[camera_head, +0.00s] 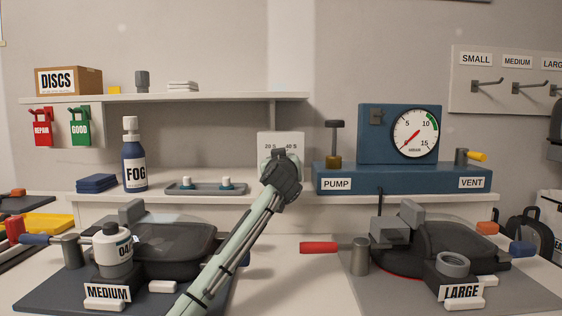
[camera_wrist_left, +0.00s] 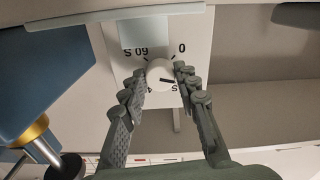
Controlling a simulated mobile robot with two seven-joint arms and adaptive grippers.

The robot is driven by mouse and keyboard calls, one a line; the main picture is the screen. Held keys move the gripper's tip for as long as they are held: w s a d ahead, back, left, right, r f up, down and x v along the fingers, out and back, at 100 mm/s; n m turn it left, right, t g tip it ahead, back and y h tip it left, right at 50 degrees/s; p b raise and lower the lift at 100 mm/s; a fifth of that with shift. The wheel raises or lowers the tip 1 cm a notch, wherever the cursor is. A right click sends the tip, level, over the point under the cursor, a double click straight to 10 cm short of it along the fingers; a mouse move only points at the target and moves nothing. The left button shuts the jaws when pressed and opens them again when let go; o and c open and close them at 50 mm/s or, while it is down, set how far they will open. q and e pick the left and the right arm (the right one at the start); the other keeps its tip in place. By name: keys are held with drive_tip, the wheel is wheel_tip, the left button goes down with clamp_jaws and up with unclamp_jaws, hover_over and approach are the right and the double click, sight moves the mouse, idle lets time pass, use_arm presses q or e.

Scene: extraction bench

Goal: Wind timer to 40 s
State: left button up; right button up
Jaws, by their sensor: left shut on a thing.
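The timer is a pale plate (camera_head: 281,140) at the back of the bench, with "20 S" and "40 S" along its top in the head view. My left gripper (camera_head: 280,160) is in front of it and hides the knob there. In the left wrist view the plate (camera_wrist_left: 195,32) appears upside down, with "60 S" and "0" readable. The round white knob (camera_wrist_left: 160,72) sits between the fingertips of my left gripper (camera_wrist_left: 160,76), which is shut on it. A dark mark on the knob points to the lower right, toward a partly hidden label ending in "S". My right gripper is out of view.
The blue pump unit (camera_head: 338,184) with its gauge (camera_head: 415,133) stands right of the timer. A grey tray (camera_head: 207,190) and a FOG bottle (camera_head: 134,155) are left of it. A shelf (camera_head: 230,97) hangs above. Dark MEDIUM and LARGE devices stand in front.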

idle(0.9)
use_arm(q)
drive_tip(key=o, duration=1.1)
drive_tip(key=shift+o, duration=0.2)
drive_tip(key=s, duration=1.2)
